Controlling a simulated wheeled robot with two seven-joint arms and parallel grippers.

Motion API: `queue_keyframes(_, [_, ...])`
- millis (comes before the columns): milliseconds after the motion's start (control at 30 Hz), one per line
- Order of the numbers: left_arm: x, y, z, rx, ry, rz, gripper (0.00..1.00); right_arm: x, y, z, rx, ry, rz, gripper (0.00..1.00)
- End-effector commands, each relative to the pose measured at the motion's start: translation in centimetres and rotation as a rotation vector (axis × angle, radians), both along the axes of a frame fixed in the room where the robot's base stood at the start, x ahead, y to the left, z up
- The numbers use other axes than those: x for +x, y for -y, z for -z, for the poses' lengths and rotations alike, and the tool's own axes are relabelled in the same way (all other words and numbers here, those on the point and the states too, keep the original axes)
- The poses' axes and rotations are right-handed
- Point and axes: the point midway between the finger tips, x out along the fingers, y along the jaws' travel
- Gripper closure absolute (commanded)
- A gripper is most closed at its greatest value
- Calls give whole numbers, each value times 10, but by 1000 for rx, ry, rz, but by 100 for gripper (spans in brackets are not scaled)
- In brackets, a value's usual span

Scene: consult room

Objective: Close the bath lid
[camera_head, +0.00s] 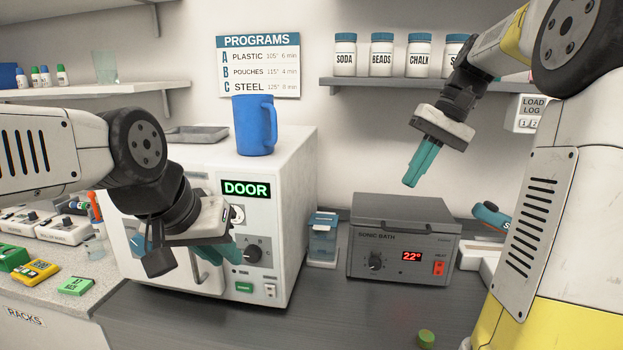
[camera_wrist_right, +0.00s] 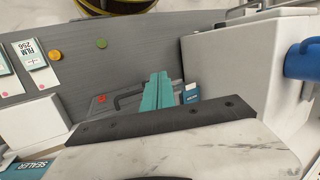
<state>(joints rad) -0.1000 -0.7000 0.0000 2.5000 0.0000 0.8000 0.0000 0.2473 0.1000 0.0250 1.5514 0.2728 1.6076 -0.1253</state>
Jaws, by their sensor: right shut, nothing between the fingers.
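The sonic bath (camera_head: 403,247) is a grey box on the dark counter, with a knob, a red 22° display and a red switch on its front. Its dark lid (camera_head: 402,208) appears to lie flat on top; I see no raised panel. A handle (camera_wrist_right: 130,97) shows beside my fingers in the right wrist view. My right gripper (camera_head: 411,184) is shut and empty, in the air above the bath, teal fingers pointing down; they also show in the right wrist view (camera_wrist_right: 157,92). My left gripper (camera_head: 228,254) is at the front of the white steriliser, partly hidden by its own wrist.
The white steriliser (camera_head: 292,180) with a DOOR display stands left of the bath, a blue mug (camera_head: 254,125) on top. A blue-lidded container (camera_head: 322,238) stands between them. A green cap (camera_head: 426,339) lies on the counter in front. A shelf of jars (camera_head: 381,56) hangs behind.

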Motion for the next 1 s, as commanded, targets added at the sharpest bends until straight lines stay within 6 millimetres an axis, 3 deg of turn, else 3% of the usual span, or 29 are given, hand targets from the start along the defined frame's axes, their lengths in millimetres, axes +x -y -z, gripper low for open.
queue_keyframes(233, [0,0,0,0,0,0,80,-65,-35,12,-147,211,9,100])
queue_keyframes(500, [0,0,0,0,0,0,80,-132,-56,55,-259,499,-4,100])
queue_keyframes(700, [0,0,0,0,0,0,80,-154,-63,77,-280,614,-16,100])
queue_keyframes(1000, [0,0,0,0,0,0,80,-156,-63,81,-283,632,-17,100])
